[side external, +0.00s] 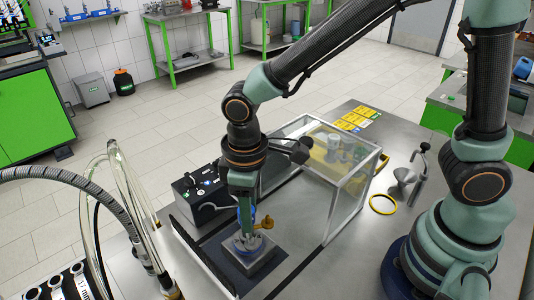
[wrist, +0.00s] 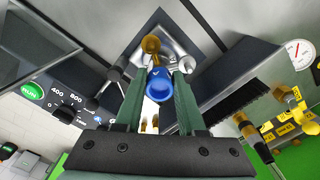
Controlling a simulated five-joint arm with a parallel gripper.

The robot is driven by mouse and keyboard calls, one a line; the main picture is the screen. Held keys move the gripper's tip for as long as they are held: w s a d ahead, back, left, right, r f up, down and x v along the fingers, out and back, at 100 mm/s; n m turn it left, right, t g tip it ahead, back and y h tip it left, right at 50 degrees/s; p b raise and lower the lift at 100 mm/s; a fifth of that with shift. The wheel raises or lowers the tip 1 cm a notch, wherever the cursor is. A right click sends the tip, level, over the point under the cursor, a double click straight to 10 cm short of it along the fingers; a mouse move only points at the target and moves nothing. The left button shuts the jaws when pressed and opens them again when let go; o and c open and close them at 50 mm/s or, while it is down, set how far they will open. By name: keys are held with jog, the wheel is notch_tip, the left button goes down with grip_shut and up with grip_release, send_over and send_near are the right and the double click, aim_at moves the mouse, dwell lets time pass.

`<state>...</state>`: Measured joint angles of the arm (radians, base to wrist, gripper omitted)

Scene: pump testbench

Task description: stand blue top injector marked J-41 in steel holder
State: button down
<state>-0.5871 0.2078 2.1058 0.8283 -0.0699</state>
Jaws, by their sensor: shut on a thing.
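My gripper (side external: 246,226) points straight down over the steel holder (side external: 262,262) on a dark mat. In the wrist view its two green fingers (wrist: 158,74) are shut on the blue top injector (wrist: 159,90). The injector's blue ring faces the camera, and a brass-coloured side piece (wrist: 151,45) sticks out from it. The holder (wrist: 180,38) shows just beyond the fingertips. The injector's lower end is hidden, so I cannot tell how deep it sits in the holder. The J-41 mark is not readable.
A black control box (side external: 202,190) stands close behind my gripper. A clear-walled case (side external: 345,205) stands to the right. A yellow ring (side external: 382,204) and a grey funnel-like part (side external: 403,178) lie farther right. Hoses (side external: 125,205) rise at the left.

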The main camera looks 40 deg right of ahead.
jog(key=shift+f, duration=0.55)
dwell(0.8)
jog(key=shift+c, duration=2.1)
grip_release()
jog(key=shift+r, duration=3.55)
jog(key=shift+d, duration=0.1)
jog(key=d+r+m+t, duration=0.2)
jog(key=d, duration=0.4)
jog(key=d+r+m+t, duration=0.1)
jog(key=d+r+m, duration=0.2)
jog(key=d, duration=0.4)
jog(key=s+d+r+m+t, duration=0.1)
jog(key=d+r+m+t, duration=0.1)
jog(key=d, duration=0.4)
jog(key=shift+d+r+m+t, duration=0.3)
jog(key=shift+r, duration=0.2)
